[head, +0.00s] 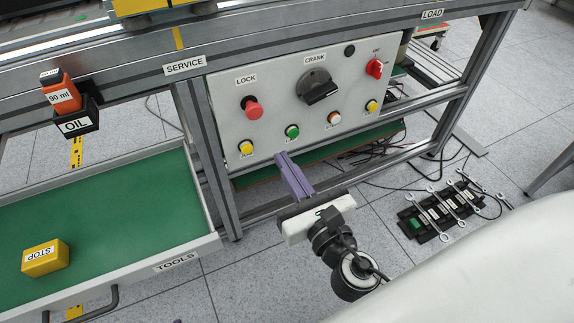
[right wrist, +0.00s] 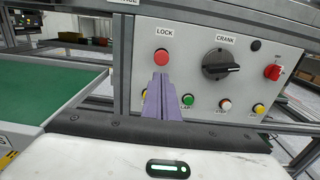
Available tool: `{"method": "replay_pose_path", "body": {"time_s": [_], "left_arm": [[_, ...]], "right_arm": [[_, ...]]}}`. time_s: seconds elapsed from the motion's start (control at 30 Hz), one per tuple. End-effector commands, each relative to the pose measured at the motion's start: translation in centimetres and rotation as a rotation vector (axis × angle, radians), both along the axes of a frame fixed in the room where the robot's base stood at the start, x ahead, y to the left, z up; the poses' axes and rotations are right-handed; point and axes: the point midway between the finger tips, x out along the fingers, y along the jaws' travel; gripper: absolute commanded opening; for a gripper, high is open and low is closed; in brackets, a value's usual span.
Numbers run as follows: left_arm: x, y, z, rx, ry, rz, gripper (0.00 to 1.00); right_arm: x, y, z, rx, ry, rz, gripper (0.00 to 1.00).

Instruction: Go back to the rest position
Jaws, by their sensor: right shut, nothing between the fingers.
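My right gripper (head: 284,160) has two purple fingers. They are shut together with nothing between them, in front of the lower part of the control panel (head: 225,105). In the right wrist view the shut fingers (right wrist: 161,82) point at the panel just below the red LOCK button (right wrist: 162,58). I cannot tell from these views whether the fingertips touch the panel. The right arm reaches in from the lower right in the head view. My left gripper does not show in either view.
The panel carries a black CRANK knob (head: 317,87), a red switch (head: 375,68) and several coloured buttons. A green-lined TOOLS drawer (head: 110,215) stands open at left with a yellow STOP block (head: 45,258). An OIL holder (head: 77,118) hangs above it. Wrenches on a black rack (head: 440,214) lie at right.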

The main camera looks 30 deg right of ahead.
Motion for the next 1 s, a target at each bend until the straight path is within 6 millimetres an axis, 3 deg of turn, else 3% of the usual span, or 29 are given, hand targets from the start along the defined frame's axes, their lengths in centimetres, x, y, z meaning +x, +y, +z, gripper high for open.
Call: {"method": "replay_pose_path", "body": {"time_s": [0.57, 0.67, 0.77, 0.87, 1.0], "left_arm": [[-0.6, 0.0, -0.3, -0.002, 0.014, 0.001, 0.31], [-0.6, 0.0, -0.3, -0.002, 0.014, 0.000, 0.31], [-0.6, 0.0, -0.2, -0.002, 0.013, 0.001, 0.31], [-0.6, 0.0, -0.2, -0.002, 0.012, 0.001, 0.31], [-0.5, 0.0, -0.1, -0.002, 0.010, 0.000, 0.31]], "right_arm": [[-0.3, 0.0, 0.0, 0.001, 0.001, 0.000, 0.00], [-0.5, -0.1, -0.7, 0.075, 0.023, -0.004, 0.00], [-1.3, -0.4, -2.8, 0.320, 0.093, -0.026, 0.00], [-2.8, -0.4, -6.3, 0.748, 0.202, -0.092, 0.00], [-6.1, 0.3, -11.3, 1.459, 0.344, -0.282, 0.00]]}}
